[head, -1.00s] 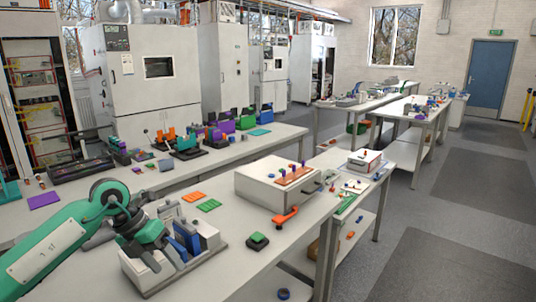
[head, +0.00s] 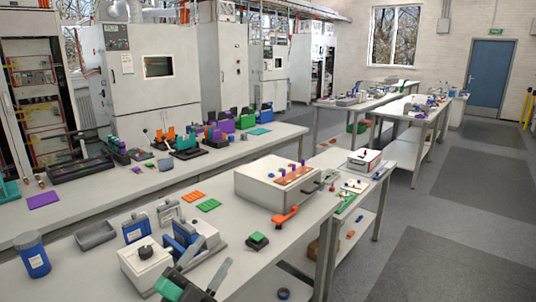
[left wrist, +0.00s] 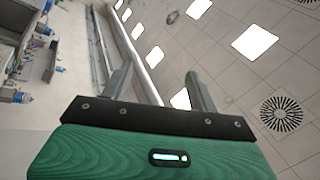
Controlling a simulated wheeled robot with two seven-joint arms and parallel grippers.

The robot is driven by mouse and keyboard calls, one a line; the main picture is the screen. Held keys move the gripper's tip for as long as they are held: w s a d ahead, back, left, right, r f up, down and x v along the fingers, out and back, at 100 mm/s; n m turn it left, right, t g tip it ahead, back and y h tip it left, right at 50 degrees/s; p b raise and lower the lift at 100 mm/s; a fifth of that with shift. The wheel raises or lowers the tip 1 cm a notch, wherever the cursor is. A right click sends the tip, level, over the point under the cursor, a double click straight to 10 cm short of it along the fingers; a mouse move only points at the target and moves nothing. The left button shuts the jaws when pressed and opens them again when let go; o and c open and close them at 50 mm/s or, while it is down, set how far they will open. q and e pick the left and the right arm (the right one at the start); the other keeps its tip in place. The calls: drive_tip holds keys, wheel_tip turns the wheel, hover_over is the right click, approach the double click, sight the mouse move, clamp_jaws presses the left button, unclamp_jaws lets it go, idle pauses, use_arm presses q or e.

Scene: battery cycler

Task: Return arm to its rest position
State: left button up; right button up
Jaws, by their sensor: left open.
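My left gripper (head: 208,262) shows at the bottom edge of the head view, in front of the near bench. Its two grey fingers are spread apart with nothing between them. In the left wrist view the left gripper (left wrist: 158,84) is open and empty, pointing up toward the ceiling lights. Most of my left arm is out of the head view. My right gripper is in neither view.
Grey floor (head: 415,265) is free at right.

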use_arm(q)
drive_tip(key=s+a+f+n+g+y, duration=0.3)
drive_tip(key=a+f+n+y, duration=0.3)
drive_tip(key=f, duration=0.3)
drive_tip(key=s+a+f+n+g+y, duration=0.2)
drive_tip(key=s+a+f+n+y, duration=0.2)
drive_tip(key=f+n+y, duration=0.4)
drive_tip(key=s+f+n+g+h, duration=0.1)
drive_tip(key=s+f+g, duration=0.55)
drive_tip(key=s, duration=0.45)
drive_tip(key=s+f+n+g+h, duration=0.1)
drive_tip(key=s+f+g, duration=0.4)
drive_tip(key=s+f, duration=0.45)
wheel_tip(320, 180, down, 29)
drive_tip(key=s, duration=0.2)
drive_tip(key=s+a+f+g, duration=0.1)
drive_tip(key=s+a+f, duration=0.1)
drive_tip(key=s+f, duration=0.7)
drive_tip(key=s+a+f+g, duration=0.1)
drive_tip(key=s+a+f, duration=0.1)
drive_tip(key=s+f, duration=0.7)
drive_tip(key=shift+s+a+f+m+y+p, duration=0.15)
drive_tip(key=shift+s+f+m+y+p, duration=0.15)
drive_tip(key=shift+f+m+p, duration=0.25)
